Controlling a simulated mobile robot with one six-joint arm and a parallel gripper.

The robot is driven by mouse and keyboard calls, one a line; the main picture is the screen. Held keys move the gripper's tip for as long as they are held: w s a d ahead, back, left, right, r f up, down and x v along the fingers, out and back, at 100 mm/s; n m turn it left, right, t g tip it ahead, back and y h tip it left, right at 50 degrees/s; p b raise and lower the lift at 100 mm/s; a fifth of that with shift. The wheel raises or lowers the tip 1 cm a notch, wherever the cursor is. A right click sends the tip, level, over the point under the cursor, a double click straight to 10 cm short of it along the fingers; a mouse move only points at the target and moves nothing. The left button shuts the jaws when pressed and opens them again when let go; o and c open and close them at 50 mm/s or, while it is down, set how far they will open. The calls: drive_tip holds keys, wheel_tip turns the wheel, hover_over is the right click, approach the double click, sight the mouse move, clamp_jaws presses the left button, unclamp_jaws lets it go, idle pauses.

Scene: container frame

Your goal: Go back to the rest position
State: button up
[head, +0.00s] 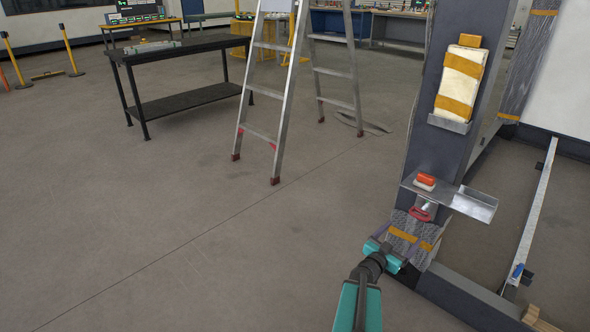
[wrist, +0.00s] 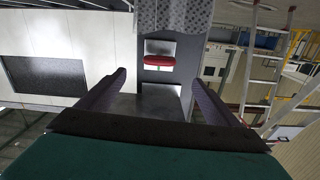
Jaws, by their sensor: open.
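My gripper (head: 400,245) is low in front of the dark post (head: 410,150) at the right of the head view, at the end of my teal arm. In the wrist view its two dark fingers (wrist: 158,80) stand wide apart with nothing held between them. Beyond the fingers, a red object (wrist: 158,62) shows against the post. In the head view, a red-and-white object (head: 426,181) lies on the small metal shelf (head: 470,201), and another red item (head: 420,214) shows just below the shelf. I cannot tell whether the fingers touch the wrapping behind them.
Grey patterned wrapping with orange tape (head: 403,234) covers the post's foot. A cream taped bundle (head: 459,80) sits higher in a holder. A dark floor beam (head: 465,298) runs right. A stepladder (head: 268,90) and black table (head: 185,50) stand farther back.

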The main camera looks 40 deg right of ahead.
drive_tip(key=w+a+r+n+t+y+p, duration=0.15)
drive_tip(key=w+a+n+t+p, duration=0.3)
drive_tip(key=w+a, duration=0.65)
drive_tip(key=w+a+r+n+t+y+p, duration=0.1)
drive_tip(key=w+a+n+t+y+p, duration=0.25)
drive_tip(key=w+a+p, duration=0.75)
drive_tip(key=w+a+f+n+t+y, duration=0.1)
drive_tip(key=w+a+f+n+y, duration=0.2)
drive_tip(key=a, duration=0.5)
drive_tip(key=w+a+f+n+y+p, duration=0.1)
drive_tip(key=w+a+y, duration=0.1)
drive_tip(key=w+a, duration=0.4)
drive_tip(key=w+a+f+n+t+y, duration=0.1)
drive_tip(key=w+a+f+n+y, duration=0.15)
drive_tip(key=a, duration=0.65)
drive_tip(key=s+a+f+n+g+y+p, duration=0.2)
drive_tip(key=s+a+f+g+y+p, duration=0.15)
drive_tip(key=s+a, duration=0.45)
drive_tip(key=s+a+f+n+g+y+p, duration=0.2)
drive_tip(key=s+a+f+g+y, duration=0.15)
drive_tip(key=a, duration=0.95)
drive_tip(key=s+d+g+h, duration=0.1)
drive_tip(key=s+g, duration=0.8)
drive_tip(key=s, duration=1.3)
drive_tip(key=shift+f, duration=0.15)
